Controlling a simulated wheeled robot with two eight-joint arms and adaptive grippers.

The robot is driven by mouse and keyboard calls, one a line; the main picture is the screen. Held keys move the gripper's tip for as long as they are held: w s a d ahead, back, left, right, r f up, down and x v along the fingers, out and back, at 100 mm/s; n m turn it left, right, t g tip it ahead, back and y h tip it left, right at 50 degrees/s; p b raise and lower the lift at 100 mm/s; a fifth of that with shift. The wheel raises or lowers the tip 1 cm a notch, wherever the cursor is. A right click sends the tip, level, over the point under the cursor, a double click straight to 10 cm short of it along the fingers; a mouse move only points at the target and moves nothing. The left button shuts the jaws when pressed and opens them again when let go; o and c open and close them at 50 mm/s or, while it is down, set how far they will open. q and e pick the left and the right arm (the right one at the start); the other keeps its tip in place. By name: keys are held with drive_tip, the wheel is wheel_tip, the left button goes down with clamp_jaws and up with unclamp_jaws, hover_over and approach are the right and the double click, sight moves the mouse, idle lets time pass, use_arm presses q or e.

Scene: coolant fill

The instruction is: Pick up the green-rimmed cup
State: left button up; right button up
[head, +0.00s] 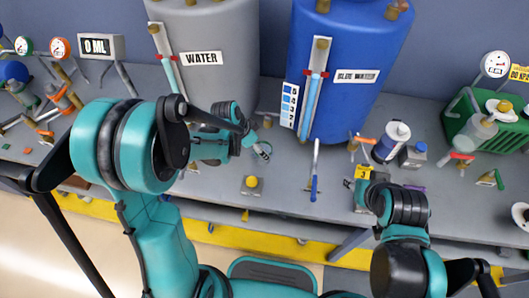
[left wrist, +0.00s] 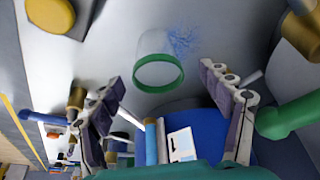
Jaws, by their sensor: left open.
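The green-rimmed cup (left wrist: 158,74) is clear-walled and shows in the left wrist view. Its green ring faces the camera, between and just beyond the fingertips of my left gripper (left wrist: 160,82). The two fingers are spread wide, with nothing between them, and do not appear to touch the cup. In the head view my left gripper (head: 260,149) is low over the bench, in front of the grey water tank. I cannot clearly make out the cup there. My right arm reaches in at the lower right of the head view; its fingers are not clear.
The grey WATER tank (head: 222,30) and blue tank (head: 355,55) stand behind. A yellow-topped button (head: 252,183) and a blue-handled tool (head: 314,180) are on the bench near the left gripper. A green crate (head: 470,127) stands at right.

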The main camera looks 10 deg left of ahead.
use_arm(q)
drive_tip(key=b+x, duration=0.1)
drive_tip(key=x, duration=0.3)
drive_tip(key=shift+s+d+b, duration=0.15)
drive_tip(key=shift+d+b, duration=0.05)
drive_tip(key=shift+b, duration=0.1)
drive_tip(key=shift+w+d+f, duration=0.15)
drive_tip(key=shift+w+f, duration=0.05)
drive_tip(key=shift+f, duration=0.25)
drive_tip(key=shift+r, duration=0.1)
drive_tip(key=shift+c, duration=0.5)
drive_tip(key=c, duration=1.2)
drive_tip(key=shift+o, duration=0.2)
